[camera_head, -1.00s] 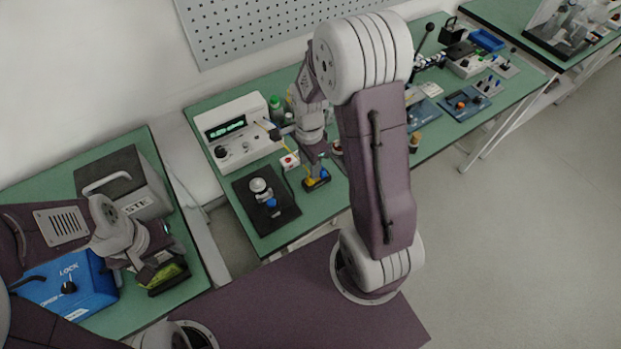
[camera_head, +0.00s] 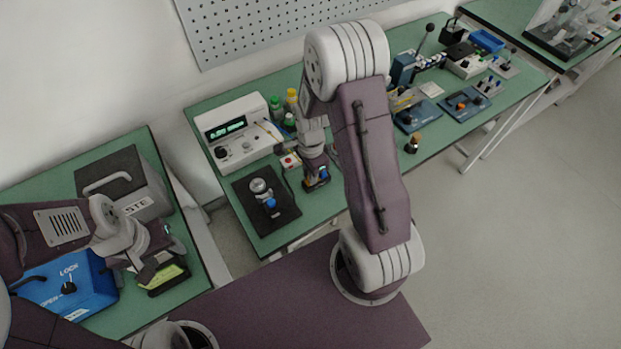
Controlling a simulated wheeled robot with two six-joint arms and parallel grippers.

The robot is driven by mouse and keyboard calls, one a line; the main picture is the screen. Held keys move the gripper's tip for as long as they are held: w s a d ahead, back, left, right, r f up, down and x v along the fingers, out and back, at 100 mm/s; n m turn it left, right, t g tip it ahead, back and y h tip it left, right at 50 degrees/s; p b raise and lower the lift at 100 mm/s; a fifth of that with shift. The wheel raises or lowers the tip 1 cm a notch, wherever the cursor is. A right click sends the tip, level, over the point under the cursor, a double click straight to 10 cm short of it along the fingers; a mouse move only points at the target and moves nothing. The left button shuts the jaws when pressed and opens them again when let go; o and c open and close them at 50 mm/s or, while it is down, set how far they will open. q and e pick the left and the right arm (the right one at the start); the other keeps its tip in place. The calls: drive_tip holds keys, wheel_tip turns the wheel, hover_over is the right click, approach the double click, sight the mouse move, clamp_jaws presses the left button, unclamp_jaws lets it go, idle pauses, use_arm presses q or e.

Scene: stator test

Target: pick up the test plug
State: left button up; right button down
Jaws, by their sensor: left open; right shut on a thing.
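My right gripper (camera_head: 316,183) points down at the front edge of the middle bench, just right of the black mat. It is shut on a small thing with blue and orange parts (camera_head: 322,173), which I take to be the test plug. Fingers and wrist hide most of it, and I cannot tell whether it is clear of the bench. My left gripper (camera_head: 150,268) is over the left bench, open, close beside a dark item with a yellow-green top (camera_head: 167,278). I cannot see anything between its fingers.
A white meter with a green display (camera_head: 238,135) stands behind the black mat (camera_head: 248,208), which carries a metal fixture. A small red-button box (camera_head: 290,161) is close left of my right wrist. Bottles (camera_head: 276,104) stand behind. A blue lock box (camera_head: 65,288) is on the left bench.

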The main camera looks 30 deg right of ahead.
wheel_tip(320, 180, up, 4)
drive_tip(key=shift+d+r, duration=0.15)
drive_tip(key=shift+r, duration=0.1)
drive_tip(key=s+d+r, duration=0.6)
drive_tip(key=s+d, duration=0.2)
drive_tip(key=shift+r, duration=0.25)
drive_tip(key=shift+s, duration=0.1)
